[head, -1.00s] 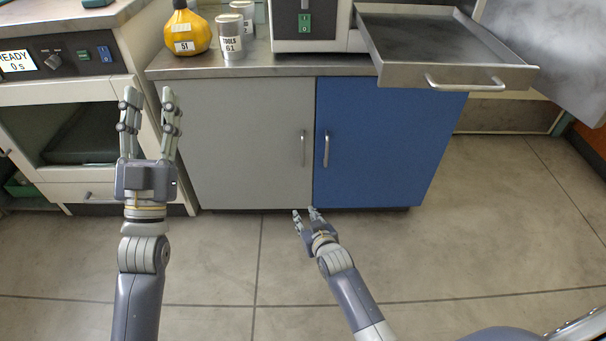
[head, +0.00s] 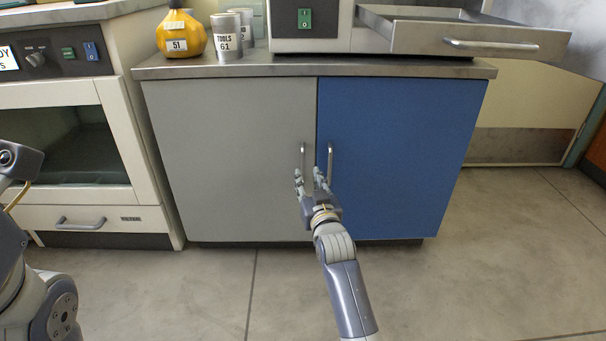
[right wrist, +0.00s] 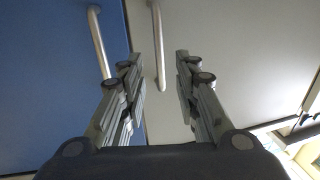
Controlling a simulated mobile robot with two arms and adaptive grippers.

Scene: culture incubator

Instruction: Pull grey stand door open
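The grey stand door (head: 230,160) is the left door of the cabinet and is closed. Its vertical metal bar handle (head: 302,157) is near its right edge. My right gripper (head: 309,176) is open in front of the doors, at the lower end of that handle. In the right wrist view the two fingers (right wrist: 158,62) are apart, and the grey door's handle (right wrist: 157,40) shows in the gap between them, not gripped. How deep it sits between them I cannot tell. Part of my left arm shows at the left edge of the head view; its fingers are out of view.
The blue door (head: 400,160) is closed; its handle (head: 330,162) is close beside the grey one and outside the fingers in the wrist view (right wrist: 98,42). A yellow bottle (head: 181,36) and cups (head: 226,40) stand on top.

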